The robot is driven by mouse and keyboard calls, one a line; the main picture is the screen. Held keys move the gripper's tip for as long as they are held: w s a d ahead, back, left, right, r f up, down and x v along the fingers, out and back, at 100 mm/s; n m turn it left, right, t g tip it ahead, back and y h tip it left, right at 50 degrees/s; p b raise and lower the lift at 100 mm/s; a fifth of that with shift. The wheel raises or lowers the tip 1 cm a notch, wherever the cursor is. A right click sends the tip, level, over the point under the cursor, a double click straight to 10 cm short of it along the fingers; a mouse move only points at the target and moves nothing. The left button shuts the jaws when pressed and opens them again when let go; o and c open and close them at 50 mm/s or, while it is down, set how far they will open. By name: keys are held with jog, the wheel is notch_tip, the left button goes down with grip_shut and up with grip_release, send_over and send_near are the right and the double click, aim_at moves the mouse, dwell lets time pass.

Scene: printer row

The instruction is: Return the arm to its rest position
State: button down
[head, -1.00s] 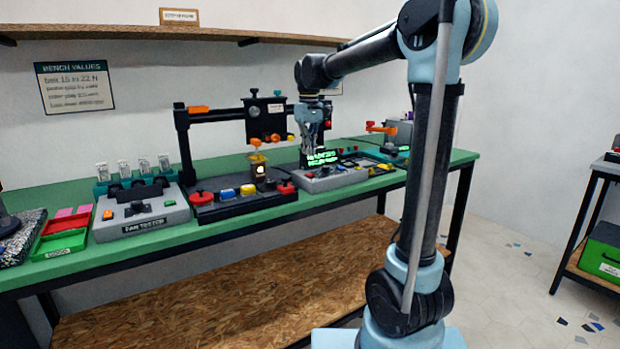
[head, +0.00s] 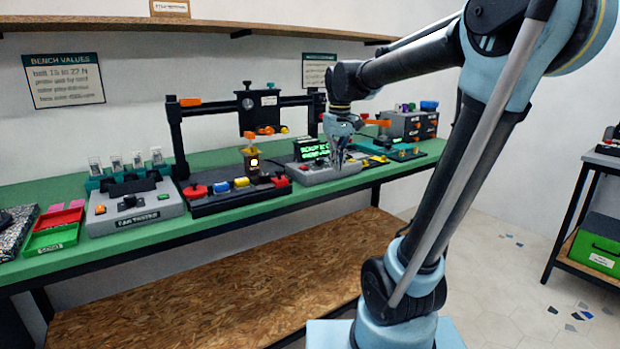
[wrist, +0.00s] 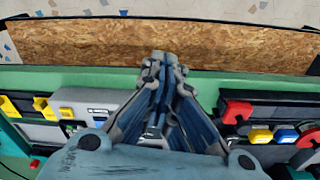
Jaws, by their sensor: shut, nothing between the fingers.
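My gripper (head: 337,168) hangs pointing down over the front part of the green bench (head: 396,172), in front of the grey device with the lit green display. In the wrist view my gripper (wrist: 162,58) is shut, its fingertips together with nothing between them. The fingertips show against the brown board of the lower shelf (wrist: 90,42). My arm rises from its base at the lower right and bends over toward the bench. In the head view the fingertips are small, and I cannot tell their exact height above the bench.
On the bench stand a fan tester (head: 135,205), red and green trays (head: 55,232), a black gantry (head: 262,110), and a grey device with a lit display (head: 312,150). A wall shelf (head: 200,24) runs above. A side table with a green box (head: 603,245) is at right.

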jog(key=s+d+f+m, duration=0.1)
jog(key=s+d+f, duration=0.2)
jog(key=s+f, duration=0.3)
jog(key=s+d+f+m+t, duration=0.1)
jog(key=s+d+f+m, duration=0.1)
jog(key=s+d+f, duration=0.2)
jog(key=s+d+f+m, duration=0.1)
jog(key=s+d+f, duration=0.2)
jog(key=s+f, duration=0.7)
jog(key=shift+s+d, duration=0.35)
jog(key=shift+w+f, duration=0.15)
jog(key=shift+w, duration=0.3)
